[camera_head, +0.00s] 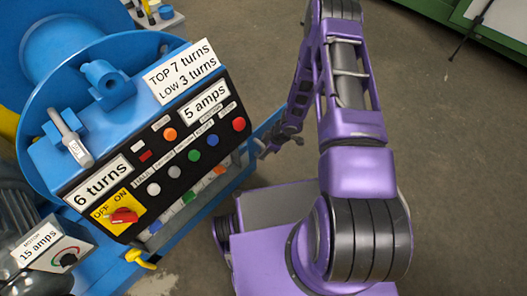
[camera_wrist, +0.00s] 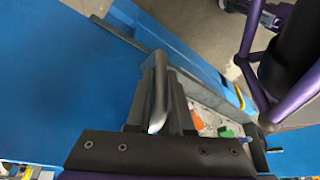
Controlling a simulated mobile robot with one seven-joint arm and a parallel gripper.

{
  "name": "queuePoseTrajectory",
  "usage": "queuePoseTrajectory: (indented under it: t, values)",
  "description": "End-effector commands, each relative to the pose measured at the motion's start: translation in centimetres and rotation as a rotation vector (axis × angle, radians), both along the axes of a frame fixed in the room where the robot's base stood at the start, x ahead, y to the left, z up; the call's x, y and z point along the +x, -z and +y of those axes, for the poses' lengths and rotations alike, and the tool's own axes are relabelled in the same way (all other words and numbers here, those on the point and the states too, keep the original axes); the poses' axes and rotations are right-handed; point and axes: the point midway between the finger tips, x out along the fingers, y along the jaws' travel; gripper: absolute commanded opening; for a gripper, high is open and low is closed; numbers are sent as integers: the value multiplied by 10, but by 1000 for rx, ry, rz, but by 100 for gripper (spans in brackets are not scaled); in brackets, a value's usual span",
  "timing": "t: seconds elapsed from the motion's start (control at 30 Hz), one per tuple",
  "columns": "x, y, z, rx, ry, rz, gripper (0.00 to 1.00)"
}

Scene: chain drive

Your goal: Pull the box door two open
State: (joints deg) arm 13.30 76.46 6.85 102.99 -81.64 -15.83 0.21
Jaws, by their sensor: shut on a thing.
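The blue machine box carries a black control panel (camera_head: 160,150) on its front in the head view. Below the panel, a compartment shows white, green and orange parts. A blue door edge (camera_head: 268,128) sticks out at the box's right side, next to my gripper (camera_head: 264,149). In the wrist view, my gripper (camera_wrist: 159,118) is shut on a grey metal handle (camera_wrist: 159,80). A broad blue panel (camera_wrist: 70,75) lies left of the handle. Orange and green parts (camera_wrist: 200,122) show right of the fingers. How far the door stands open is hard to tell.
A yellow handle (camera_head: 140,258) sticks out low on the machine's front. A grey motor box (camera_head: 45,245) stands at lower left. A green-framed structure (camera_head: 490,35) is at upper right. The floor (camera_head: 455,150) right of my arm is clear.

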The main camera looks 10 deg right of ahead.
Motion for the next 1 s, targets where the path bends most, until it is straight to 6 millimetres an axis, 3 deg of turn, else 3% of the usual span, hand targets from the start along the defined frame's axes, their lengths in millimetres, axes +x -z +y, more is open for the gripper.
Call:
queuePoseTrajectory:
  t: [0.17,0.2,0.33,0.73,0.87,1.0]
  values:
    - [0,0,-1,-2,1,1,0]
    - [0,0,-1,-2,1,1,25]
    - [0,0,-1,-1,1,1,49]
    - [-1,-7,-2,0,0,0,50]
    - [-3,-27,-10,-1,1,-2,50]
    - [-6,-59,-22,-2,0,-3,50]
